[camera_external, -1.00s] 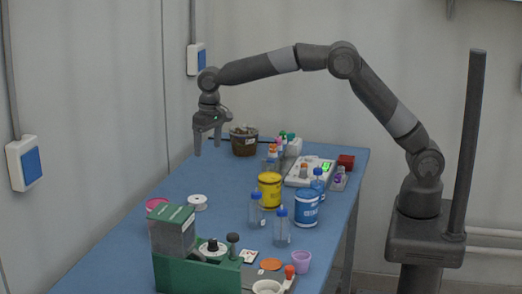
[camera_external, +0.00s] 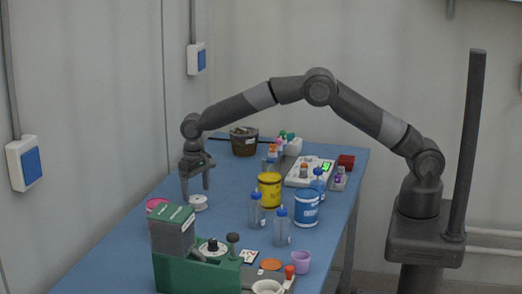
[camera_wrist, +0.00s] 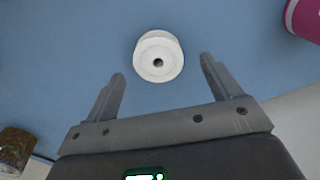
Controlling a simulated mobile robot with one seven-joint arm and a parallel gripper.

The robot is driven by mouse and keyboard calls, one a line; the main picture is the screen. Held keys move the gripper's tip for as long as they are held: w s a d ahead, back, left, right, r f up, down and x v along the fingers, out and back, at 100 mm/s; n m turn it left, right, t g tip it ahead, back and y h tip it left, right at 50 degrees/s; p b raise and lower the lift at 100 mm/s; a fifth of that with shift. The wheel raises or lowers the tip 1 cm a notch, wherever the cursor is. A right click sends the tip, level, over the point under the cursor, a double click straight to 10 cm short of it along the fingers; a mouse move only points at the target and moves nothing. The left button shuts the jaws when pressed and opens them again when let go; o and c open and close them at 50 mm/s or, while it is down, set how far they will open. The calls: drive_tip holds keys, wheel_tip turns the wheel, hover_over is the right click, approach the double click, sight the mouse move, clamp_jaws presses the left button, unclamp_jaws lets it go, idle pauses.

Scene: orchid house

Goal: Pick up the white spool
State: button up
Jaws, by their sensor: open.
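The white spool (camera_external: 198,203) stands on the blue table near its left edge, and its round top with a dark centre hole shows in the wrist view (camera_wrist: 158,57). My gripper (camera_external: 196,196) is open and empty, pointing down close above the spool. In the wrist view my gripper (camera_wrist: 162,68) has its two fingers apart, with the spool just beyond the fingertips and roughly between them. The exact height gap to the spool is hard to tell.
A pink pot (camera_external: 157,204) stands left of the spool. A green and grey box (camera_external: 173,232) is in front of it. A yellow tub (camera_external: 269,190), blue tub (camera_external: 307,208) and clear bottles (camera_external: 256,210) stand to the right. The blue table (camera_external: 165,186) is bare around the spool.

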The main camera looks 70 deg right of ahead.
sight(198, 199)
drive_tip(key=shift+s+f, duration=0.15)
drive_tip(key=shift+f, duration=1.8)
drive_tip(key=shift+c, duration=0.5)
drive_tip(key=c, duration=1)
drive_tip(key=shift+o, duration=0.2)
drive_tip(key=shift+r, duration=0.2)
